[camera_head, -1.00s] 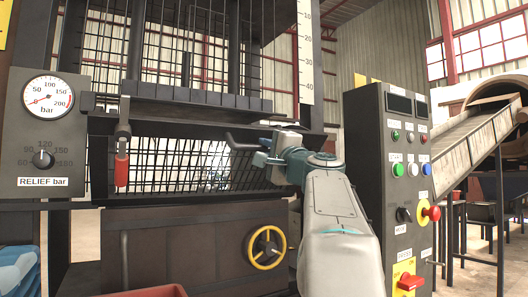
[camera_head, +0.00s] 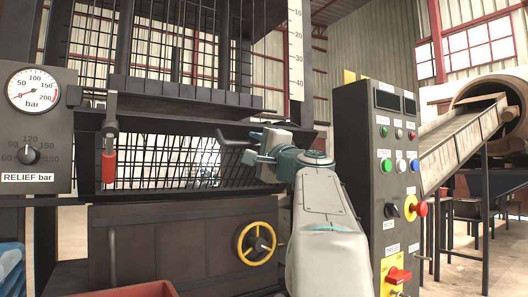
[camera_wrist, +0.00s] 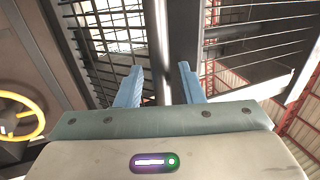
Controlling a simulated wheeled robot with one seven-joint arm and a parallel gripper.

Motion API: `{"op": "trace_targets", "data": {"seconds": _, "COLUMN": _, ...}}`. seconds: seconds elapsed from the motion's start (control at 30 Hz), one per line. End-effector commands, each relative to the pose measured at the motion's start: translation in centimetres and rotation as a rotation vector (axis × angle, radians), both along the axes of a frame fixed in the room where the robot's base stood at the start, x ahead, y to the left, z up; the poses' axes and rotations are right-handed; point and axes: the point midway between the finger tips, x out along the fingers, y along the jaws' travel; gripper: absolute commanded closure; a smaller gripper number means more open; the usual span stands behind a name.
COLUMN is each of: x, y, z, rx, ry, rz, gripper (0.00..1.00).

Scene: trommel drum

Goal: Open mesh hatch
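A wire mesh panel (camera_head: 180,168) fills the front opening of the dark machine, below a dark ledge; I cannot tell whether it is the hatch. A lever with a red grip (camera_head: 109,166) hangs at its left side. My gripper (camera_head: 250,150) is in front of the panel's right end, beside a dark bent handle-like bar (camera_head: 233,141); contact cannot be told.
A control cabinet (camera_head: 365,180) with buttons stands close right of my arm. A yellow handwheel (camera_head: 256,243) sits below the panel, and a gauge plate (camera_head: 35,110) at left. A drum (camera_head: 508,85) with a sloping chute (camera_head: 460,145) is at far right. A red bin edge (camera_head: 140,290) shows below.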

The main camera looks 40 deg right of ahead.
Motion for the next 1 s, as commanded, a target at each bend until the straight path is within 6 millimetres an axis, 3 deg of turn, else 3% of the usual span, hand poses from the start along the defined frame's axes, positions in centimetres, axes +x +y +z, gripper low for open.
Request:
{"op": "trace_targets", "data": {"seconds": 0.17, "x": -2.1, "y": 0.2, "z": -0.6, "rx": 0.0, "ry": -0.002, "rz": -0.002, "gripper": 0.66}}
{"op": "trace_targets", "data": {"seconds": 0.6, "x": -10.5, "y": 1.0, "z": -3.2, "rx": 0.001, "ry": -0.002, "rz": 0.0, "gripper": 0.66}}
{"op": "trace_targets", "data": {"seconds": 0.8, "x": -12.4, "y": 1.2, "z": -4.0, "rx": 0.0, "ry": 0.0, "rz": 0.001, "gripper": 0.66}}
{"op": "trace_targets", "data": {"seconds": 1.0, "x": -12.9, "y": 1.2, "z": -4.2, "rx": 0.001, "ry": 0.0, "rz": 0.001, "gripper": 0.66}}
